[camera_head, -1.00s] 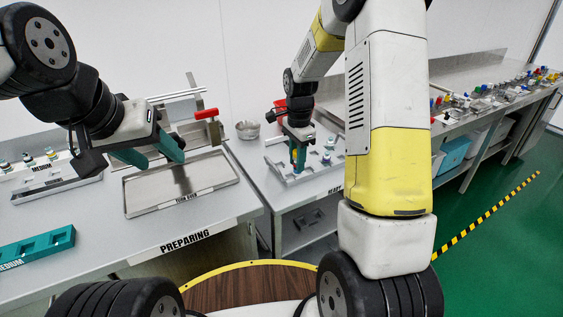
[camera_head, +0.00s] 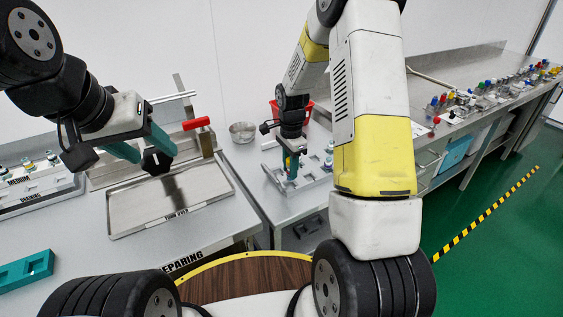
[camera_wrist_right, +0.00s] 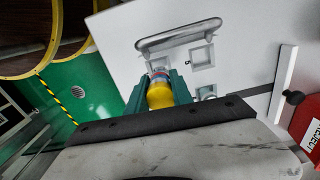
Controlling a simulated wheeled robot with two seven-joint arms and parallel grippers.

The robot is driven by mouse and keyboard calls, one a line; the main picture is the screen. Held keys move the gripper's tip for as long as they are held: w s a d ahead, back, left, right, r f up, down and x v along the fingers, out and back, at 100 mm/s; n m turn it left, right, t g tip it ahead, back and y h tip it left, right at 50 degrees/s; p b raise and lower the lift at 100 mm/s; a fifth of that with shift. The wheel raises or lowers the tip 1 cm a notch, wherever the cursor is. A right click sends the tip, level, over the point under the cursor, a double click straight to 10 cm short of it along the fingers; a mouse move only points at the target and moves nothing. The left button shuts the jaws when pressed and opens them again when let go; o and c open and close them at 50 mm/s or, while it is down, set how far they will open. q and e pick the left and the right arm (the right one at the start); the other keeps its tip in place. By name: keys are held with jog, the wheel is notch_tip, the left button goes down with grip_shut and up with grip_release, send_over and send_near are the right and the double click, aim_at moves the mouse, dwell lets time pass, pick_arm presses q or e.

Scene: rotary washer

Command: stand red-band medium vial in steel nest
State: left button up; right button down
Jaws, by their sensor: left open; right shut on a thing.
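The vial (camera_wrist_right: 158,90) shows a yellow part with a red band near its far end in the right wrist view. My right gripper (camera_head: 291,168) is shut on it, with teal fingers on both sides, over the grey steel rack (camera_head: 312,183) on the right-hand counter. In the right wrist view, square steel sockets (camera_wrist_right: 202,56) lie just past the vial. I cannot tell whether the vial's lower end is inside a socket.
A red-handled lever (camera_head: 196,123) stands behind the tray. A steel bowl (camera_head: 243,132) and a red bin (camera_head: 277,108) are near the rack. A rack marked MEDIUM (camera_head: 35,183) and a teal block (camera_head: 25,270) are at left. Several coloured-capped vials line the far right counter.

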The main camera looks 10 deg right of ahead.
jog(key=shift+f, duration=1.7)
jog(key=shift+f, duration=0.15)
jog(key=c, duration=1.1)
grip_release()
